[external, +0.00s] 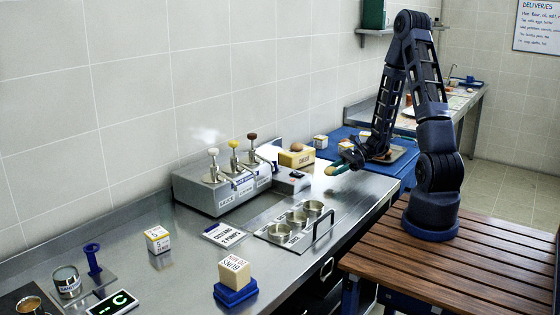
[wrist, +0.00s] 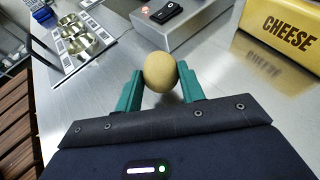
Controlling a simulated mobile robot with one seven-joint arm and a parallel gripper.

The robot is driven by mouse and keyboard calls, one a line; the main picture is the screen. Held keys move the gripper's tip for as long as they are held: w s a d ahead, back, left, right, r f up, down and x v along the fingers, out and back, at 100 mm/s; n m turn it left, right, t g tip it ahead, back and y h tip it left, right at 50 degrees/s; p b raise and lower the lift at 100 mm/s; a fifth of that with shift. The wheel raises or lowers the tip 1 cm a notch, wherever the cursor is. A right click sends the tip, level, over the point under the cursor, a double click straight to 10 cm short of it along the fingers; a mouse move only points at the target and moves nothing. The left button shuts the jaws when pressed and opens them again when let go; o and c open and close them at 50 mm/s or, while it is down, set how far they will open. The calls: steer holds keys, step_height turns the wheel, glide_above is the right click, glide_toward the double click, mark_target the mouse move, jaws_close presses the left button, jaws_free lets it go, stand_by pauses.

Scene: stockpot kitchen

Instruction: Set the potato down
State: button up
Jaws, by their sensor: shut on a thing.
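The potato (wrist: 160,72) is a tan, rounded lump held between the two green fingertips of my gripper (wrist: 161,88). In the external view the potato (external: 330,171) shows at the tips of my gripper (external: 336,169), near the far end of the steel counter. My gripper is shut on it. The wrist view shows bare steel counter beneath and around it; I cannot tell whether the potato touches the steel.
A yellow cheese box (external: 297,157) stands close by. A sauce dispenser (external: 222,183) with several pumps stands against the wall. A tray with metal cups (external: 297,217) and a handle lies nearer. A blue board (external: 353,140) lies beyond.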

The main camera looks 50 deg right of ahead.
mark_target(335, 182)
steer(key=shift+f, duration=1.75)
steer(key=shift+f, duration=0.15)
steer(key=o, duration=1)
